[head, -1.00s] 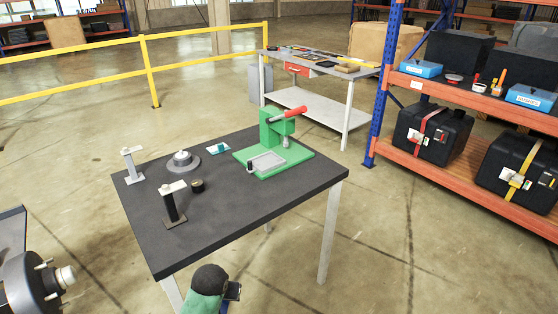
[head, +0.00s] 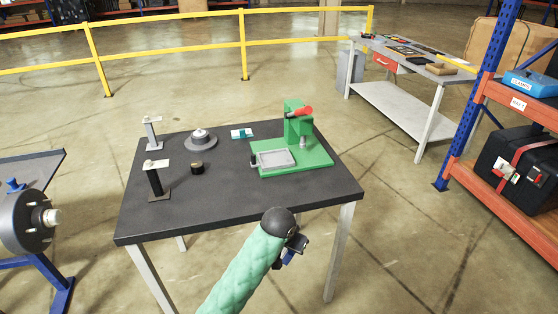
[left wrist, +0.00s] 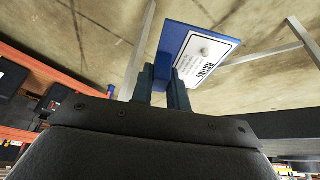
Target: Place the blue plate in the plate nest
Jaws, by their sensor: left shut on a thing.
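My left gripper (head: 290,252) shows at the end of the green-sleeved arm, in front of the table's near edge. In the left wrist view its dark fingers (left wrist: 166,86) are shut on the blue plate (left wrist: 172,42). The plate has a blue border and a white printed face with a round light spot. In the head view only a small blue bit of it shows, below the gripper. A shallow grey rectangular tray, which looks like the plate nest (head: 276,159), lies empty on the green press base (head: 317,157). My right gripper is not in view.
The green press (head: 297,121) has a red handle (head: 302,112). The dark table (head: 230,190) also holds two small stands, a round grey fixture (head: 200,141), a dark cylinder (head: 197,168) and a teal-and-white piece (head: 242,133). Its front middle is bare. A dark studded drum (head: 28,222) stands left.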

